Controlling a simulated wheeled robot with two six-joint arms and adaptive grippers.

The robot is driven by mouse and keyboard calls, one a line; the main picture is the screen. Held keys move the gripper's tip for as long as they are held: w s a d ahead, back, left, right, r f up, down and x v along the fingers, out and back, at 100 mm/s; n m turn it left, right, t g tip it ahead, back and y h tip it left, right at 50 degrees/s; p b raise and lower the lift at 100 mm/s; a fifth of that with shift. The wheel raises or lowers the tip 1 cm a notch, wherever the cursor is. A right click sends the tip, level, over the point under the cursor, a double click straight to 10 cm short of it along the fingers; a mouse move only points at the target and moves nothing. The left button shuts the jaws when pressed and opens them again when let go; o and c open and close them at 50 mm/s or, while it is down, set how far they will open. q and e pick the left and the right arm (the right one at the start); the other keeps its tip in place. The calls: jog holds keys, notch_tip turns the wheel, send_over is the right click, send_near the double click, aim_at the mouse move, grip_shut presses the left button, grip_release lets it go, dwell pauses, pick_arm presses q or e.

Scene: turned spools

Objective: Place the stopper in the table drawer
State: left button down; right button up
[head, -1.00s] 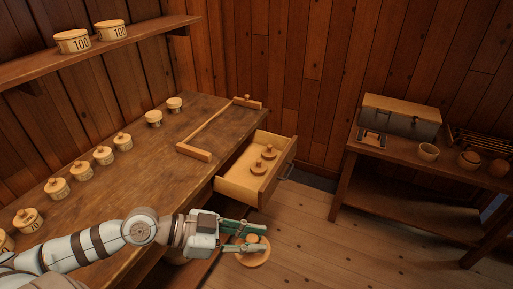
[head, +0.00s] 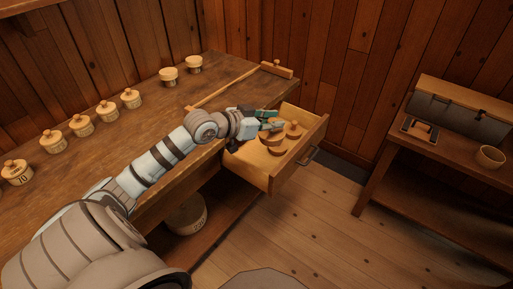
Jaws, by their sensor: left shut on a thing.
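My left gripper (head: 279,121) reaches over the open table drawer (head: 306,144) from the left. It is shut on a pale wooden stopper (head: 294,131), a round disc with a knob. The stopper is inside the drawer's outline; I cannot tell whether it touches the floor of the drawer. Darker stoppers (head: 271,144) lie in the drawer just below and left of it, partly covered by the gripper and the held stopper. My right gripper is not in view.
Several lidded wooden pots (head: 81,125) stand in a row on the workbench (head: 140,130). A wooden bar frame (head: 225,88) lies behind the drawer. A side table (head: 440,150) at the right carries a grey case (head: 455,110) and a bowl (head: 490,156).

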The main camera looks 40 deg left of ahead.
pick_arm(q)
jog(key=w+a+n+y+b, duration=0.2)
jog(key=w+a+n+y, duration=0.25)
jog(key=a, duration=0.25)
jog(key=shift+m, duration=0.25)
notch_tip(320, 180, down, 20)
jog(key=b, duration=0.6)
jog(key=shift+a+r, duration=0.1)
jog(key=shift+r, duration=0.05)
jog(key=shift+w, duration=0.1)
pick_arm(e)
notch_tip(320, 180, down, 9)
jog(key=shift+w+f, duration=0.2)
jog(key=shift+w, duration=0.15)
pick_arm(q)
jog(key=shift+f, duration=0.25)
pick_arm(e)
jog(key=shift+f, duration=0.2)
pick_arm(q)
jog(key=shift+f+b, duration=0.25)
jog(key=shift+b, duration=0.1)
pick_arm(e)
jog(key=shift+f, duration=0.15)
pick_arm(q)
jog(key=c, duration=1.4)
grip_release()
jog(key=shift+f, duration=0.1)
